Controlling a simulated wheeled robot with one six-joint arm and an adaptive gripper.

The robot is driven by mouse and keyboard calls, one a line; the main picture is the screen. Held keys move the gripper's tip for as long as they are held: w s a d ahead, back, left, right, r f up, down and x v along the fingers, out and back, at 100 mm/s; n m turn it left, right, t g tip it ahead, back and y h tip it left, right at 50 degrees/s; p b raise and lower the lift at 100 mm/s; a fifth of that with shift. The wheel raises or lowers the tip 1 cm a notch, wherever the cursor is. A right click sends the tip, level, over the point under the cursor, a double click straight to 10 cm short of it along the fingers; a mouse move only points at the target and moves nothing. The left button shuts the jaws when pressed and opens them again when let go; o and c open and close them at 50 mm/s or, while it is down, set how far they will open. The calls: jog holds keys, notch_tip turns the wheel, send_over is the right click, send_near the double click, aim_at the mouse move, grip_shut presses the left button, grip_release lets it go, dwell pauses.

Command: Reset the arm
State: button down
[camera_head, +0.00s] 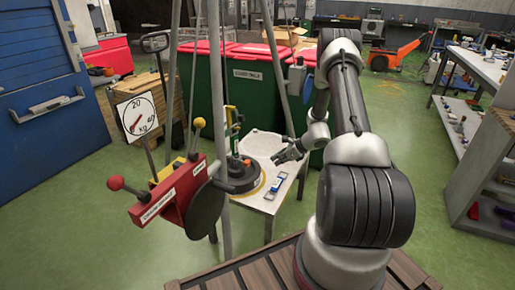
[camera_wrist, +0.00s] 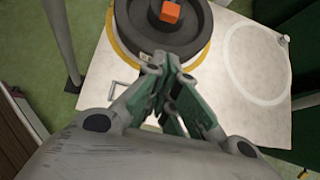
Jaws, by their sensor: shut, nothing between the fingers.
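My gripper (camera_head: 290,153) is at the end of my arm, above the front part of a small white table (camera_head: 263,203). In the wrist view my gripper (camera_wrist: 172,75) has its fingers together with nothing between them. A dark round turntable (camera_head: 240,180) with a yellow ring around its base stands on the table, left of my gripper. An orange block (camera_wrist: 170,12) sits on the turntable in the wrist view. A small blue item (camera_head: 276,184) lies on the table near the turntable.
A red lever box (camera_head: 170,195) with a dark disc stands at the left front, beside grey frame poles (camera_head: 223,120). Green bins (camera_head: 250,90) with red lids stand behind the table. Green floor at right is open.

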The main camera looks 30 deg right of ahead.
jog(key=s+a+r+n+g+y, duration=0.1)
jog(key=s+a+n+g, duration=0.1)
jog(key=s+n, duration=0.3)
jog(key=s+a+r+n+g+y, duration=0.1)
jog(key=s+a+r+n+g, duration=0.15)
jog(key=s, duration=0.45)
jog(key=s+a+r+n+h, duration=0.2)
jog(key=s+r+n, duration=0.5)
jog(key=r, duration=0.6)
jog(key=s+a+r+n+t+h, duration=0.1)
jog(key=s+a+r+n+h, duration=0.2)
jog(key=s+r+n, duration=0.4)
jog(key=s+a+r+n+t+h, duration=0.1)
jog(key=s+r+n, duration=0.6)
jog(key=r, duration=1.2)
jog(key=s+a+h, duration=0.1)
jog(key=s+a, duration=0.1)
jog(key=s, duration=0.2)
jog(key=shift+s+r+h, duration=0.2)
jog(key=shift+s+h, duration=0.1)
